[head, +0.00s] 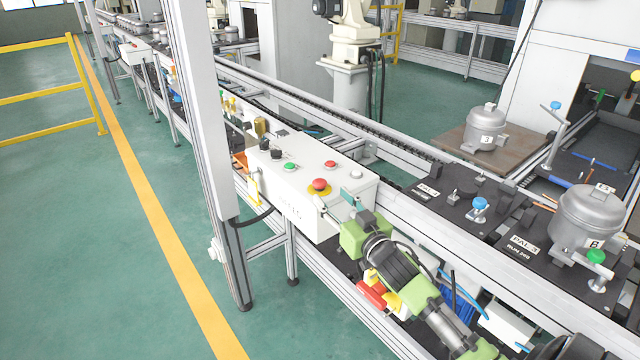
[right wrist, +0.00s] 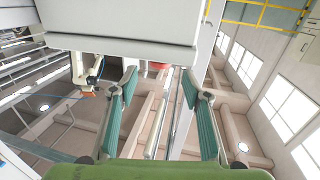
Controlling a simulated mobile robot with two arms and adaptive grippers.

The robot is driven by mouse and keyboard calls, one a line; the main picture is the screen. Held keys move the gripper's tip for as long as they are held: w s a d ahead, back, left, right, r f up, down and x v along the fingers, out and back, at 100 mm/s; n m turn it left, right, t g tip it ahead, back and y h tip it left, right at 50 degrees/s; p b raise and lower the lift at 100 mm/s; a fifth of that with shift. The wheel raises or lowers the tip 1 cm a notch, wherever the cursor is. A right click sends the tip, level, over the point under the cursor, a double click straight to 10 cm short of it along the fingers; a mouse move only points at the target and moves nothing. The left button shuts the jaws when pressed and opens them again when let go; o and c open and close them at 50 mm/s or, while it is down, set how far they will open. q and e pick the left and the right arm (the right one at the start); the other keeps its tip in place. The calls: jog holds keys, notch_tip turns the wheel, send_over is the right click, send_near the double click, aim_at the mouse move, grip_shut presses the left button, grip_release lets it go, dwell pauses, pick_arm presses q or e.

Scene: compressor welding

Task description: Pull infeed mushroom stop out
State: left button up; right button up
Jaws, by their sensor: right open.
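The infeed mushroom stop (head: 319,184) is a red button on a yellow ring, on top of the white control box (head: 300,205). My right gripper (head: 337,203) is just to the lower right of it, at the box's right part. Its fingers are spread and nothing is held. In the right wrist view the gripper (right wrist: 158,85) shows its two teal fingers apart. A small bit of red (right wrist: 158,66) shows between and beyond the fingertips, under the white box edge, mostly hidden. My left gripper is out of view.
The box also carries a green button (head: 290,167), a smaller red button (head: 330,164), a white button and black knobs. A grey post (head: 195,110) stands left of it. Conveyor pallets with compressors (head: 590,215) are to the right.

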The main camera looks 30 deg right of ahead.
aim_at(323, 188)
jog(key=w, duration=0.5)
jog(key=w+d, duration=0.1)
jog(key=w, duration=0.1)
jog(key=shift+w+p, duration=0.3)
jog(key=shift+w, duration=0.1)
